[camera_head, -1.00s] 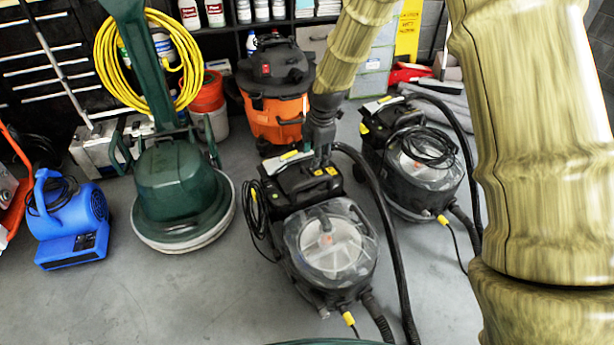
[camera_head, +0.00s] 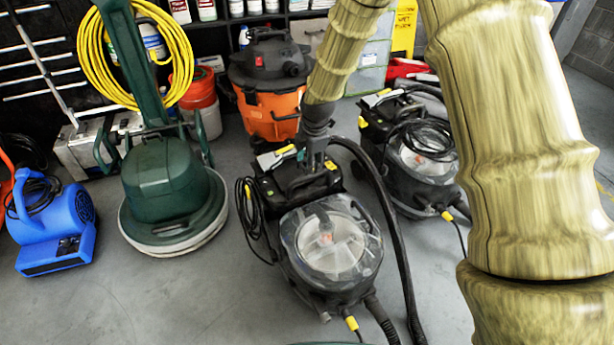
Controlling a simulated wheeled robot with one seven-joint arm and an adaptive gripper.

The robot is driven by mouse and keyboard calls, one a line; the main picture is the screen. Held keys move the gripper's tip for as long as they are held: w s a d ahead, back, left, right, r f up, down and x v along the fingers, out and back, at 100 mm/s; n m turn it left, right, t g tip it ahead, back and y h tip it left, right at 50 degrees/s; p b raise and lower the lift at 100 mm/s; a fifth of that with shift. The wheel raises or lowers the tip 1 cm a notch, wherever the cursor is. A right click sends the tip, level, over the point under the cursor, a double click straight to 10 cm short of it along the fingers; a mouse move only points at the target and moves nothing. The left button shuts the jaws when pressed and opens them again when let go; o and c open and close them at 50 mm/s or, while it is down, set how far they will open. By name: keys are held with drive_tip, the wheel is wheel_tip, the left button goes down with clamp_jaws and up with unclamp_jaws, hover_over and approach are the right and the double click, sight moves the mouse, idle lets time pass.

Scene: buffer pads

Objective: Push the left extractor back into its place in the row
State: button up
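The left extractor (camera_head: 332,245) is a black machine with a clear round lid, a hose and yellow details. It stands on the floor at the middle of the view, nearer to me than the similar right extractor (camera_head: 422,155). My gripper (camera_head: 314,162) points down at the rear top of the left extractor and overlaps it in the picture. I cannot tell whether it touches the machine. Its fingers look close together, but they are small and dark, so their opening is unclear. My arm hides part of the right extractor.
An orange and black vacuum (camera_head: 270,95) stands behind the left extractor. A green floor machine (camera_head: 168,195) and a blue blower (camera_head: 57,228) stand to the left. Shelves line the back. Grey floor (camera_head: 170,300) is free at the front left.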

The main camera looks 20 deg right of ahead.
drive_tip(key=f+b, duration=0.1)
drive_tip(key=f, duration=0.2)
drive_tip(key=w+f, duration=0.1)
drive_tip(key=f, duration=0.3)
drive_tip(key=shift+w+a+f+b, duration=0.1)
drive_tip(key=shift+w+b, duration=0.1)
drive_tip(key=shift+b, duration=0.15)
drive_tip(key=shift+c, duration=0.2)
clamp_jaws()
